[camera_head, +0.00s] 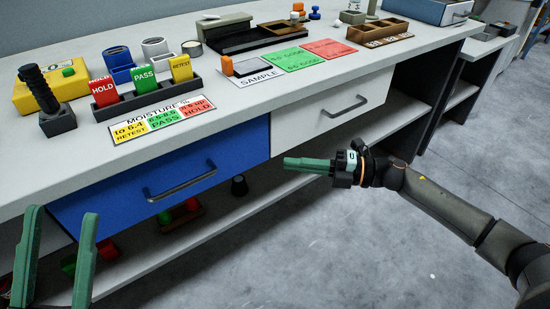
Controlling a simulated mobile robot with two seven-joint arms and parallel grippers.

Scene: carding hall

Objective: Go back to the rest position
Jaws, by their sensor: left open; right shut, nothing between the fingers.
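My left gripper (57,250) is at the lower left corner, its two green fingers apart with nothing between them. It is in front of the bench, left of the blue drawer (220,158). My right gripper (290,162) is in the middle of the view, its green fingers together and pointing left. It is in front of the bench, by the white drawer (310,126), and holds nothing. My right arm comes in from the right edge over the floor. Both drawers look shut. Most of my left arm is out of view.
The bench top (70,165) carries a yellow box (35,94), a rack of HOLD, PASS and RETEST cards (150,98), a moisture chart (155,120), a wooden tray (380,30) and a blue case (425,10). A lower shelf (215,235) holds small items. Grey floor (400,265) is clear.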

